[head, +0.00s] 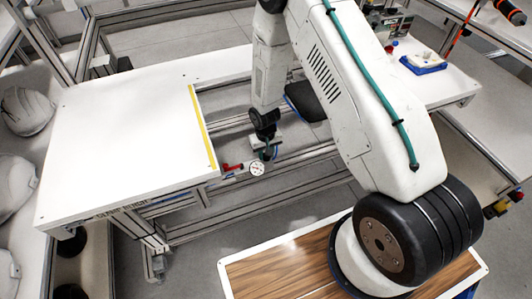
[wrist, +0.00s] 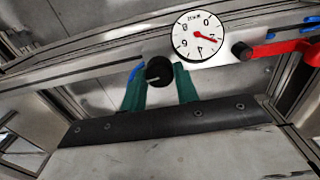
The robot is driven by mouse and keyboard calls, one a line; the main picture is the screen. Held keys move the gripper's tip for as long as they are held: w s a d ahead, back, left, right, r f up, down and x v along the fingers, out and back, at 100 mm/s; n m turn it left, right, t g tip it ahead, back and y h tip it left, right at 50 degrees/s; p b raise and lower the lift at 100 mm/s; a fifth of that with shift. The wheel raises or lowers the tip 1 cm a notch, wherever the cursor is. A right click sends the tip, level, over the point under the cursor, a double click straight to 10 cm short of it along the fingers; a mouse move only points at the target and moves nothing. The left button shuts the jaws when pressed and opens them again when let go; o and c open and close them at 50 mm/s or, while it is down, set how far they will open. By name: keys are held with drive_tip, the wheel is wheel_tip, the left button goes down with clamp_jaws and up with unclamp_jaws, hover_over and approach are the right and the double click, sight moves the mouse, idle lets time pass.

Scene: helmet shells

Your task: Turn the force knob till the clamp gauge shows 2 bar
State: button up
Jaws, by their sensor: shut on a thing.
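The black round force knob (wrist: 159,71) is between the two teal fingers of my gripper (wrist: 160,80) in the wrist view. The gripper is shut on it. A pale line marks the knob's face. The white clamp gauge (wrist: 199,37) is just up and right of the knob. Its red needle points right and slightly down in the picture; the dial is tilted and the exact reading is too small to tell. In the head view the gauge (head: 257,168) shows beside my gripper (head: 268,153), and the knob is hidden there.
A red lever (wrist: 285,47) is close to the right of the gauge. A metal frame rail runs behind them. In the head view a white bench (head: 120,130) with a yellow strip stands at the left, its top clear. A wood-topped table (head: 285,275) is at the front.

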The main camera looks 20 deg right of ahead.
drive_tip(key=shift+n, duration=2.1)
drive_tip(key=o, duration=1)
drive_tip(key=shift+c, duration=0.2)
drive_tip(key=shift+a, duration=0.1)
